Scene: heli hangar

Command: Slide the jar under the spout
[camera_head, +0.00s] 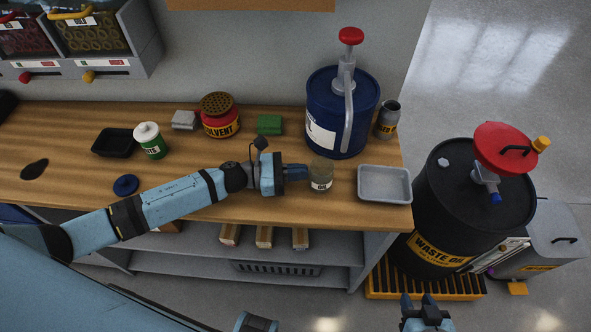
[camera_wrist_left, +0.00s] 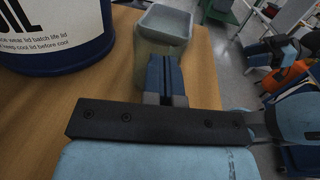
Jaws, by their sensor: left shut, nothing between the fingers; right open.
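The jar (camera_head: 321,175), small and glassy with a pale label, stands upright near the front edge of the wooden bench. It is in front of the blue drum (camera_head: 322,88), slightly left of the spout (camera_head: 348,122), a grey tube hanging down the drum's front from a red-topped pump. My left gripper (camera_head: 304,172) is shut and empty, with its fingertips at the jar's left side. In the left wrist view the shut fingers (camera_wrist_left: 165,75) partly hide the jar (camera_wrist_left: 145,60); contact is hard to tell. My right gripper (camera_head: 426,304) is open and empty, low over the floor.
A grey tray (camera_head: 384,184) lies right of the jar. A solvent can (camera_head: 221,122), a green-labelled container (camera_head: 150,141) and a black tray (camera_head: 113,142) stand left. A waste oil barrel (camera_head: 470,195) stands beyond the bench's right end.

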